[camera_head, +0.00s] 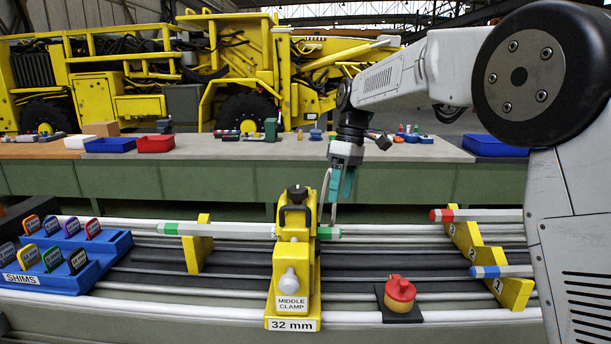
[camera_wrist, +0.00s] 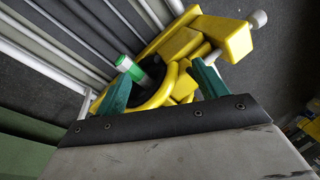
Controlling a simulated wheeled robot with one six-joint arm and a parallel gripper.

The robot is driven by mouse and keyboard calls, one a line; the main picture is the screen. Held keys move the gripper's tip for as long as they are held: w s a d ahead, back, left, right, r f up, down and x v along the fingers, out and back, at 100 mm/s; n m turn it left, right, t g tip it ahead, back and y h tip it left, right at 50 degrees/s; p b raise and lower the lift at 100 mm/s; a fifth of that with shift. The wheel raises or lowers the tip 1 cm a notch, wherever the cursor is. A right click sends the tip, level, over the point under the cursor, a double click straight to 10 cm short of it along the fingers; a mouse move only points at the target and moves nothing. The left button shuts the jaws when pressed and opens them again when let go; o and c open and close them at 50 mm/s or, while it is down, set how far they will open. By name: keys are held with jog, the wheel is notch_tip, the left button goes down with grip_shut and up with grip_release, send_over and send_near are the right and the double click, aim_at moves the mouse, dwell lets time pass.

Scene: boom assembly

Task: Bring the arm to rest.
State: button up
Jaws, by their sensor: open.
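My gripper (camera_head: 341,188) has teal fingers and points down, above and just right of the yellow middle clamp (camera_head: 291,255) in the head view. In the wrist view my gripper (camera_wrist: 160,68) is open with nothing between its fingers. The middle clamp (camera_wrist: 185,45) lies beyond the fingertips. A pale rod with green ends (camera_head: 222,230) passes through the clamp, and its right green end (camera_wrist: 131,68) shows in the wrist view, apart from the fingers. The rod's left part rests on a yellow support (camera_head: 199,250). My arm reaches in from the right.
A blue shim tray (camera_head: 90,275) stands at the left. A red button (camera_head: 399,290) is right of the clamp. A yellow rack (camera_head: 480,255) at the right holds a red-ended rod (camera_head: 480,215) and a blue-ended rod (camera_head: 505,271). A back bench (camera_head: 225,180) stands behind.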

jog(key=s+d+f+m+t, duration=0.1)
jog(key=s+d+m, duration=0.3)
jog(key=s, duration=0.9)
jog(key=s+d+f+m+t+h, duration=0.1)
jog(key=s+d+m, duration=0.3)
jog(key=s+d, duration=0.4)
jog(key=s+d+f+m+t, duration=0.2)
jog(key=s+d+m, duration=0.2)
jog(key=s, duration=1.4)
jog(key=shift+s+d+h, duration=0.35)
jog(key=shift+d+h, duration=0.05)
jog(key=shift+d, duration=0.75)
